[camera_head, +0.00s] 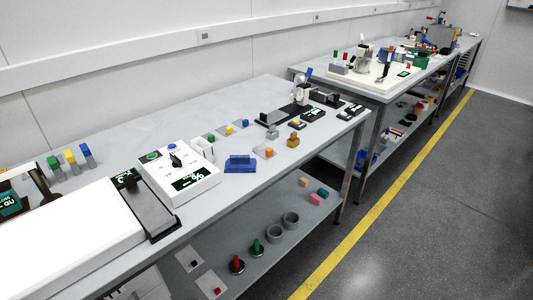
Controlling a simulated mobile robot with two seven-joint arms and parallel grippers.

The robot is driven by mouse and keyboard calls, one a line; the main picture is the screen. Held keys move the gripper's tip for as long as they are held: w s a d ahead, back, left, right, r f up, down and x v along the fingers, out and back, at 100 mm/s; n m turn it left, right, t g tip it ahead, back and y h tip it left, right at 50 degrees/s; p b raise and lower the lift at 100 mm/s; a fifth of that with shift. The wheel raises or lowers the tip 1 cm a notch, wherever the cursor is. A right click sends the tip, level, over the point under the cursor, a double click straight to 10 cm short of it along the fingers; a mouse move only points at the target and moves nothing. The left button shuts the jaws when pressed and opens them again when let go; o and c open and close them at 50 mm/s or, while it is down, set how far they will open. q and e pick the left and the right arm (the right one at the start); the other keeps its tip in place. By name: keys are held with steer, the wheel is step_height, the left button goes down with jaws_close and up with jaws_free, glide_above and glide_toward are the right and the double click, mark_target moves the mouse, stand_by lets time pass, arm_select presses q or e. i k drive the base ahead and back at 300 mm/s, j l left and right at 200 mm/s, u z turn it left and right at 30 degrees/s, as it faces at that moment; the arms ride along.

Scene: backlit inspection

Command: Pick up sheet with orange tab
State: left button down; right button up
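A small light-grey sheet (262,154) with an orange tab (270,152) lies flat on the near workbench (240,100), right of the blue tray (240,163). Other small sheets with tabs lie behind it: one with a green tab (211,138), one with a yellow tab (229,130) and one with a blue tab (244,123). Neither of my grippers can be made out in the head view.
A white control box (205,178) with a lit display stands left of the blue tray. A bright white panel (70,235) fills the near left. A brass-coloured block (293,140) stands right of the orange tab. A lower shelf (255,222) holds several parts. Grey floor (430,220) lies clear at right.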

mark_target(264, 152)
steer(key=u, duration=0.45)
steer(key=i+l+u, duration=0.15)
steer(key=l+u, duration=0.6)
steer(key=i+l+u, duration=0.1)
steer(key=l, duration=0.4)
steer(key=l+u, duration=0.1)
steer(key=l, duration=0.35)
